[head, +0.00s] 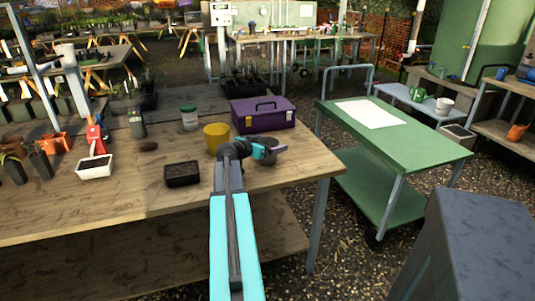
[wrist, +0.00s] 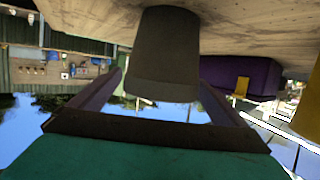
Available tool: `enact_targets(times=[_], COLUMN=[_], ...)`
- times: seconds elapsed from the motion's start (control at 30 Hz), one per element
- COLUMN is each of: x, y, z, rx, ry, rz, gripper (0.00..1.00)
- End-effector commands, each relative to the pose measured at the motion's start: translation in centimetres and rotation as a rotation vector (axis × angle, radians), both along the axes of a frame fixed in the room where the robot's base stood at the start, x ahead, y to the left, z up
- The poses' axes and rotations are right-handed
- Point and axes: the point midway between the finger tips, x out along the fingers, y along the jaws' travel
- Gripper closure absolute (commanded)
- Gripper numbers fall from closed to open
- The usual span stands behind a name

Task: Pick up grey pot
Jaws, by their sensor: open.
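The grey pot (wrist: 166,55) is in the upper middle of the wrist view, which shows the scene upside down with the bench at the top. It stands on the wooden bench. My gripper (wrist: 160,84) is open, with one finger to each side of the pot's near part; I cannot tell whether either touches it. In the head view my gripper (head: 272,149) is near the bench's right end, and the grey pot (head: 263,160) is partly hidden by it.
A yellow pot (head: 216,137) and a purple toolbox (head: 263,114) stand close to my gripper on the bench (head: 310,162). A black tray of soil (head: 182,174) lies to the left. A green cart (head: 400,140) stands right of the bench, across a gap.

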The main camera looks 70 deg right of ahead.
Motion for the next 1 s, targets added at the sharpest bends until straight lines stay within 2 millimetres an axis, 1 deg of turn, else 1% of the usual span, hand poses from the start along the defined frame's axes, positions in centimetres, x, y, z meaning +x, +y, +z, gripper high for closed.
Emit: enact_targets(times=[0.03, 0.1, 0.3, 0.9, 0.97, 1.0], x=[-0.1, -0.3, -0.7, -0.7, -0.7, -0.7], y=[-0.8, -1.5, -2.8, -2.8, -2.8, -2.8], z=[0.0, -0.3, -0.8, -0.9, -0.9, -0.9], rx=[0.001, 0.001, 0.0, 0.0, 0.0, 0.0], ry=[0.001, 0.001, 0.0, 0.0, 0.0, 0.0], rz=[-0.001, -0.001, 0.0, 0.001, 0.001, 0.001], gripper=[0.04, 0.04, 0.04, 0.04, 0.14, 0.21])
